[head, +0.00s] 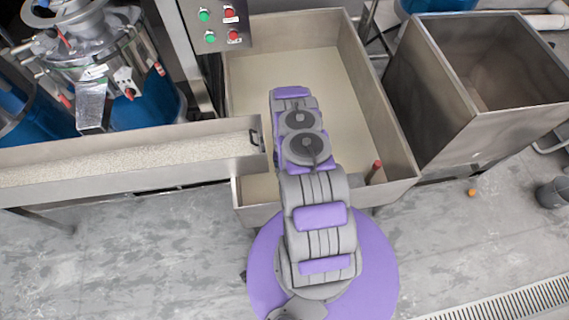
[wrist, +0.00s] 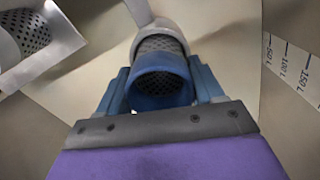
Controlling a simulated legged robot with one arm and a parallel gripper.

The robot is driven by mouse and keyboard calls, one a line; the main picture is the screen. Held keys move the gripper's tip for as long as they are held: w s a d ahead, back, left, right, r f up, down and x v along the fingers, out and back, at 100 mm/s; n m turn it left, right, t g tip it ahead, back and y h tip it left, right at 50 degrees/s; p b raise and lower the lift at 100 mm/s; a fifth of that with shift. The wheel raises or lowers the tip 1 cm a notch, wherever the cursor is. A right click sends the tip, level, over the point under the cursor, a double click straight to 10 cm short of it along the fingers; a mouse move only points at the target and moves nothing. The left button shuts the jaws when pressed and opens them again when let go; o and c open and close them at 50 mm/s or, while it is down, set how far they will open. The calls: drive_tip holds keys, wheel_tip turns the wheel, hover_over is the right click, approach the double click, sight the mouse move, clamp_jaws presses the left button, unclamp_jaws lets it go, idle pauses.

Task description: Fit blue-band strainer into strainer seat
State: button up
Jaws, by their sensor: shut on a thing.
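In the wrist view, my gripper (wrist: 161,86) is shut on the blue-band strainer (wrist: 159,89), with one blue finger on each side of it. The strainer is a short cylinder with a wide blue band at the near end and grey perforated mesh beyond. A pale round collar (wrist: 162,27), which looks like the strainer seat, lies just past the mesh, in line with it. A pipe rises from the collar. I cannot tell how far the mesh end sits inside the collar. In the head view my arm hides the gripper, strainer and collar.
My arm reaches into a steel tank (head: 240,95) of pale liquid. A trough of pale grains (head: 130,168) is left, an empty steel bin (head: 440,110) right. In the wrist view, a metal box with perforated mesh (wrist: 30,32) is upper left and a volume scale (wrist: 290,68) right.

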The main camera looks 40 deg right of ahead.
drive_tip(key=shift+f+b, duration=0.3)
drive_tip(key=shift+f, duration=0.7)
drive_tip(key=o, duration=1.2)
drive_tip(key=shift+r, duration=0.1)
wheel_tip(320, 180, up, 17)
drive_tip(key=p, duration=0.4)
